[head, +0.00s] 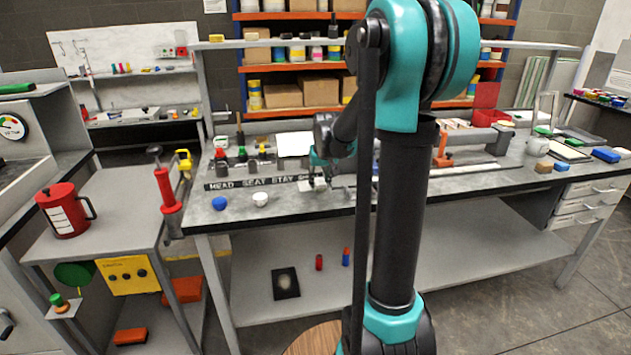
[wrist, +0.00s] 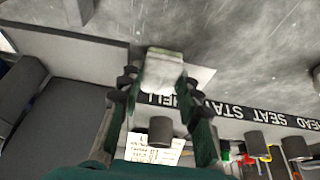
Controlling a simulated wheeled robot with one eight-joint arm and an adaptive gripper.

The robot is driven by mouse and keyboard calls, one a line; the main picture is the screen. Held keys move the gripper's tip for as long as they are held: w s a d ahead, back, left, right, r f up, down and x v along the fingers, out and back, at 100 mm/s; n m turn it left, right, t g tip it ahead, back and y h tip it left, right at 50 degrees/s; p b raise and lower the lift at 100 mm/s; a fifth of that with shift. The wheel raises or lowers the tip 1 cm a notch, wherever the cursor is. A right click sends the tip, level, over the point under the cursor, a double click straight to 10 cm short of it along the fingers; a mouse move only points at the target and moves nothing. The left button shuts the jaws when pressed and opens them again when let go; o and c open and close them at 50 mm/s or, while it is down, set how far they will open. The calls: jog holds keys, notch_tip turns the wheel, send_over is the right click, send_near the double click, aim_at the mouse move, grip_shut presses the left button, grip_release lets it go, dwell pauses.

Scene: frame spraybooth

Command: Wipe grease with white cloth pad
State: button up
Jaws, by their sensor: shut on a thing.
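My gripper (head: 323,179) is low over the front part of the grey workbench (head: 400,192), partly beside my own arm in the head view. In the wrist view my gripper (wrist: 160,85) has its fingers on both sides of a white, slightly greenish pad (wrist: 164,62), shut on it. The pad also shows small in the head view (head: 318,185). It is at or close to the bench top; I cannot tell whether it touches. A paler patch (wrist: 201,75) shows beside the pad. I cannot clearly make out grease on the bench.
A black lettered strip (head: 240,186) runs along the bench, with several grey holders behind it. A blue lump (head: 219,203) and a white round piece (head: 260,198) lie left of my gripper. A black plate with a pale blotch (head: 286,282) lies on the lower shelf. A red mug (head: 62,212) stands on the left table.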

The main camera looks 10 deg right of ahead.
jog(key=shift+d+f, duration=0.1)
jog(key=shift+d, duration=0.3)
jog(key=shift+r, duration=3.55)
